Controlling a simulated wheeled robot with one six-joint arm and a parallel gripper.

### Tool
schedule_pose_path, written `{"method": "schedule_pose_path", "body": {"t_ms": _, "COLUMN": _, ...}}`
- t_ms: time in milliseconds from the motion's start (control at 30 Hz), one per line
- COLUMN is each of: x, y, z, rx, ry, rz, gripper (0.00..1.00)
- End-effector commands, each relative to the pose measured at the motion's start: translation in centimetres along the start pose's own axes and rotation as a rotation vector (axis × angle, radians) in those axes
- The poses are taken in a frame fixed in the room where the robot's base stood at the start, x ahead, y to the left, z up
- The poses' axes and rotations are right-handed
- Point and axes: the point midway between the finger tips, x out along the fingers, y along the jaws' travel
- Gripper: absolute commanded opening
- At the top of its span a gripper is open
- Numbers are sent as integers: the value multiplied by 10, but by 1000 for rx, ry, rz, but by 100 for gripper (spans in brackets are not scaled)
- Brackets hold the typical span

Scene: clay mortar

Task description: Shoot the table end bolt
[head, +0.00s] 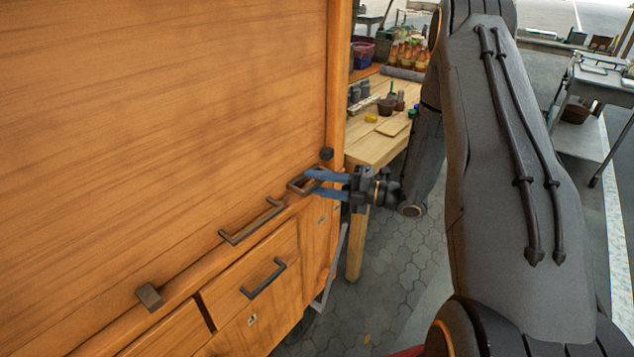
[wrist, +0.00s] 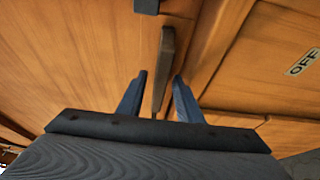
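A dark metal loop handle (head: 294,184) sits at the right end of the wooden cabinet front, on the side nearest the workbench; it appears to be the bolt. My gripper (head: 310,183) reaches it from the right, with its blue fingers spread one above the other. In the wrist view the handle (wrist: 166,52) is a dark upright bar running between the two fingertips (wrist: 159,80). A gap shows on its left side; the right finger is close, and I cannot tell whether it touches. The fingers partly hide the handle in the head view.
A dark knob (head: 326,153) sits just above. A longer bar handle (head: 252,221), a drawer handle (head: 263,279) and a square block (head: 149,296) lie along the cabinet. A workbench (head: 375,147) with jars and pots stands behind my gripper.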

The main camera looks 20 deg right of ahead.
Motion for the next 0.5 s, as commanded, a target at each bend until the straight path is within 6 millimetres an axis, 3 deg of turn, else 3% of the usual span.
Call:
{"method": "schedule_pose_path", "body": {"t_ms": 133, "x": 0, "y": 0, "z": 0, "rx": 0, "ry": 1, "rz": 0, "gripper": 32}}
{"method": "schedule_pose_path", "body": {"t_ms": 333, "x": 0, "y": 0, "z": 0, "rx": 0, "ry": 1, "rz": 0, "gripper": 0}}
{"method": "schedule_pose_path", "body": {"t_ms": 500, "x": 0, "y": 0, "z": 0, "rx": 0, "ry": 1, "rz": -1, "gripper": 0}}
